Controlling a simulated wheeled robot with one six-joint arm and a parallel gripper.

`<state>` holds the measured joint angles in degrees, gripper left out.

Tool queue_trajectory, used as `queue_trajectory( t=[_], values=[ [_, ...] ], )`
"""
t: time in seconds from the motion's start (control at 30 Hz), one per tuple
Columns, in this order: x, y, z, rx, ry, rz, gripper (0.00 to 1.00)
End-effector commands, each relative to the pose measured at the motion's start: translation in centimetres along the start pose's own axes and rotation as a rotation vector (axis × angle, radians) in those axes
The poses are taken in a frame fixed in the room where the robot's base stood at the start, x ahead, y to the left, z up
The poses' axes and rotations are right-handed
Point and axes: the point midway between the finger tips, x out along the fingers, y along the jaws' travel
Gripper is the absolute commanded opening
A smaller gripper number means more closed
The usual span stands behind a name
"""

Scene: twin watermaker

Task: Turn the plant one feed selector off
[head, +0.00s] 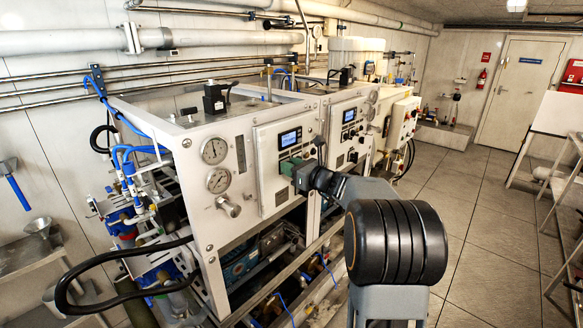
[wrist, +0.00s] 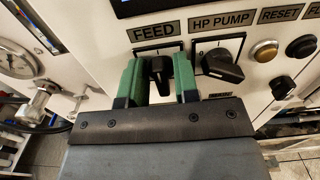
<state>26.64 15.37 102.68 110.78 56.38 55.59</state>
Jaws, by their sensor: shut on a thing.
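The feed selector (wrist: 158,68) is a black knob under the FEED label (wrist: 154,32) in the wrist view. Its handle looks roughly upright between my fingers; which mark it points at is hidden. My gripper (head: 292,170) has two green fingers, one on each side of the knob, shut on it. In the head view my gripper is at the panel of the nearer white unit (head: 230,150), below its blue display (head: 290,138), and it hides the selector.
The HP PUMP knob (wrist: 222,66) is close to the right of my right finger. The RESET button (wrist: 265,50) and a small black knob (wrist: 282,87) lie farther right. A pressure gauge (wrist: 18,62) is at left. Open floor (head: 470,220) lies to the right.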

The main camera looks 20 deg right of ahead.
Motion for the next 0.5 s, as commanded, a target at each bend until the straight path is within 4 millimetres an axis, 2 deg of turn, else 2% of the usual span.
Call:
queue_trajectory(
  t=[0.27,0.5],
  values=[
    [-0.01,0.05,-0.27,-0.027,0.0,0.001,0.05],
    [-0.01,0.16,-0.78,-0.162,-0.001,0.002,0.05]
  ],
)
